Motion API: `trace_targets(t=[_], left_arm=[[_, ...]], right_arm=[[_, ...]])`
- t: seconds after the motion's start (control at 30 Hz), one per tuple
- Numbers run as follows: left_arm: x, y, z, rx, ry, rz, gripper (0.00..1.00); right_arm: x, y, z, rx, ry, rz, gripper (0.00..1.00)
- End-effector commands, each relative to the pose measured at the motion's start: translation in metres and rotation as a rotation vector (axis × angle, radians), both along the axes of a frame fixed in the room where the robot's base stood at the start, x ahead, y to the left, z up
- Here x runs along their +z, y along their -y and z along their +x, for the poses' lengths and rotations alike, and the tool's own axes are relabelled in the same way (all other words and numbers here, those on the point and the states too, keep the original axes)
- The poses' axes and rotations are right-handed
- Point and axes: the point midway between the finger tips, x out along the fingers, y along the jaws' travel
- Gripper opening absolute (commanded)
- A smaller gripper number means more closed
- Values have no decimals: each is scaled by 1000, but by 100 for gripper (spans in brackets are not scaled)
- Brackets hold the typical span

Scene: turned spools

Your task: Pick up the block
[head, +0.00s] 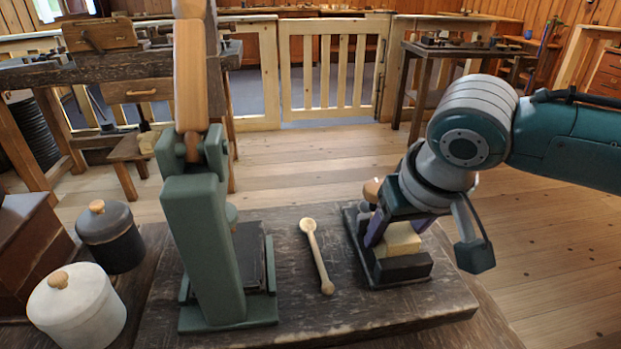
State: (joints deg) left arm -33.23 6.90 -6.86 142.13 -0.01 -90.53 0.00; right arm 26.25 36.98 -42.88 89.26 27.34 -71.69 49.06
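A pale yellow wooden block (399,241) sits at the right of the dark wooden bench top, just behind a dark block (403,268) on a dark stand. My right gripper (428,240) comes in from the right, over and beside the pale block. The gripper looks open. My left gripper is not in view.
A tall green tool (205,235) with a wooden handle stands left on the bench (320,325). A wooden spoon-shaped piece (318,256) lies in the middle. A white jar (76,305) and a dark jar (110,236) stand at the left. A wooden gate (332,70) is behind.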

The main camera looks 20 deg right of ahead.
Motion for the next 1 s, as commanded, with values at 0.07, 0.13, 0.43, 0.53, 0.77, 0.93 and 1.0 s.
trace_targets(t=[0.07,0.13,0.43,0.53,0.77,0.93,1.0], left_arm=[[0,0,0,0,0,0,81],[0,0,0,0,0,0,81],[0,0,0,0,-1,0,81],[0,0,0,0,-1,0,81],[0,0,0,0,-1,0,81],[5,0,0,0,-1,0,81],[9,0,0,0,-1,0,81]], right_arm=[[0,0,0,0,0,0,49],[0,0,0,0,0,0,41],[0,0,0,0,0,-1,7],[0,0,0,0,0,0,0],[1,0,0,0,1,0,0],[13,0,0,-1,1,0,0],[23,0,1,-1,2,1,0]])
